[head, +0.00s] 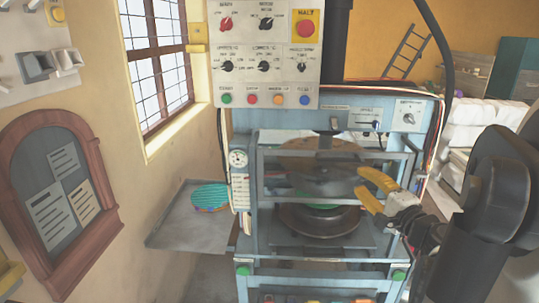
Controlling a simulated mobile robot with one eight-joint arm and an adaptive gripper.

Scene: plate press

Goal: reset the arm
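My gripper (363,183) has yellow fingers and is at the right front of the blue plate press (243,262). Its fingers point left toward the press opening and stand apart with nothing between them. My black arm reaches in from the right edge. Inside the press, a dark round upper die (318,172) hangs above a dark round lower die (318,222). A bit of green shows between them, partly hidden by a frame bar. I cannot tell whether the gripper touches the press frame.
A control panel (283,84) with knobs and a red HALT button (305,28) hangs above the press. A striped blue-green round piece (210,197) lies on a grey side tray (180,232). White bags (480,122) stand at the right.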

